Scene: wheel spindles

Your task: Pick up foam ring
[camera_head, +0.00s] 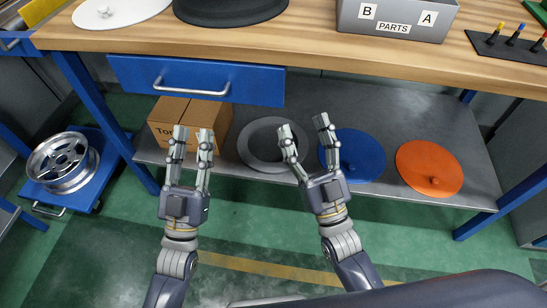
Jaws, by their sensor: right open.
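A flat grey ring (248,152), which looks like the foam ring, lies on the lower shelf of the workbench, between a cardboard box and a blue disc. My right gripper (304,127) is open, and one of its fingers covers part of the ring's right side in the head view. My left gripper (192,137) is open and appears in front of the cardboard box, left of the ring. Nothing shows between the fingers of either gripper. I cannot tell how high the grippers are above the shelf.
The lower shelf (400,115) also holds the cardboard box (165,112), the blue disc (368,150) and an orange disc (430,168). The wooden benchtop (310,45) and a blue drawer (130,75) overhang the shelf. A wheel rim (62,162) sits on a blue cart at left.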

